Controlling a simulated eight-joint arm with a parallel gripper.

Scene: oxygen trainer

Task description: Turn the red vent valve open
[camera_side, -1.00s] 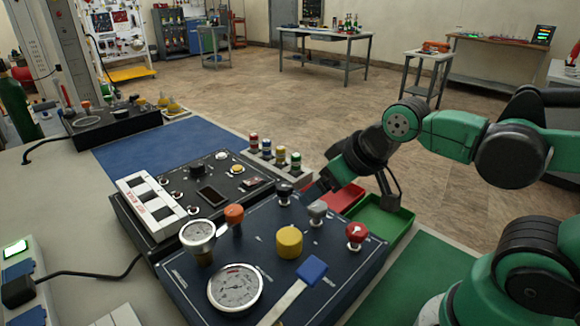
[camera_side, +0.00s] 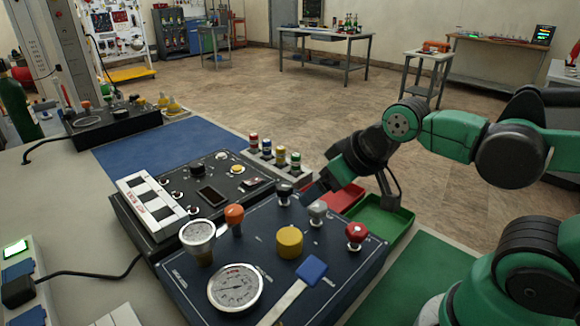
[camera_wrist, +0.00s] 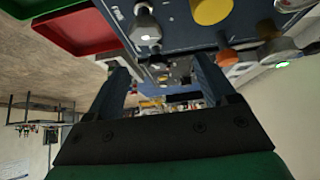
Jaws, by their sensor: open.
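The red vent valve (camera_side: 355,233) is a red knob standing on the right part of the dark blue panel (camera_side: 335,255) in the side view. My gripper (camera_side: 310,195) is at the panel's far edge, near the grey knob (camera_side: 317,210) and the black knob (camera_side: 284,192), to the left of and beyond the red valve. In the wrist view my gripper (camera_wrist: 165,75) shows two fingers spread apart with nothing between them. The grey knob (camera_wrist: 145,28) is close to the left finger there. I cannot make out the red valve in the wrist view.
A yellow knob (camera_side: 289,242), an orange knob (camera_side: 234,214), a blue-ended lever (camera_side: 312,269) and two gauges share the panel. Behind it are a red tray (camera_side: 345,197) and a green tray (camera_side: 385,222). A green mat (camera_side: 420,275) lies clear to the right.

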